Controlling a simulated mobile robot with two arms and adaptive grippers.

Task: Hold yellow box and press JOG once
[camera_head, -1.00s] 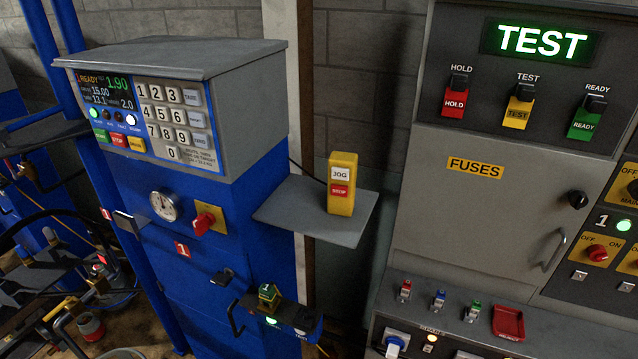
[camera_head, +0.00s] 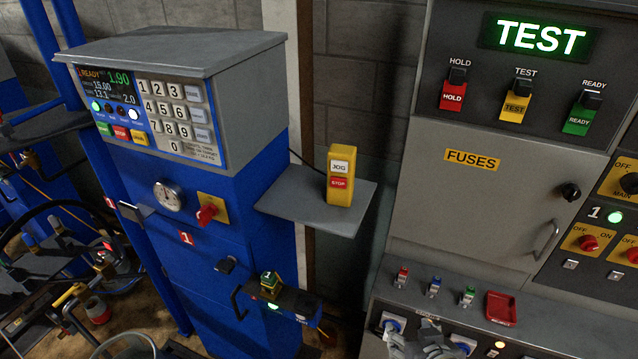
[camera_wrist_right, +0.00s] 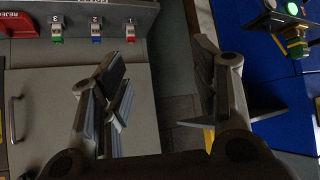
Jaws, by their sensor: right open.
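The yellow box (camera_head: 346,199) with a white JOG button (camera_head: 340,167) and a red STOP button (camera_head: 339,183) stands upright on a small grey shelf (camera_head: 290,208) beside the blue machine. A cable runs from behind it. My right gripper (camera_head: 425,345) shows at the bottom edge, in front of the grey cabinet, below and to the right of the box. In the right wrist view its fingers (camera_wrist_right: 160,85) are apart with nothing between them. A sliver of yellow (camera_wrist_right: 208,138) shows there behind a finger, near the shelf (camera_wrist_right: 248,115). My left gripper is not in view.
The blue machine (camera_head: 245,225) with keypad (camera_head: 172,115) stands left of the shelf. The grey cabinet (camera_head: 470,205) with a lit TEST sign (camera_head: 534,38) stands to the right, its sloped panel jutting out below. A gap separates shelf and cabinet.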

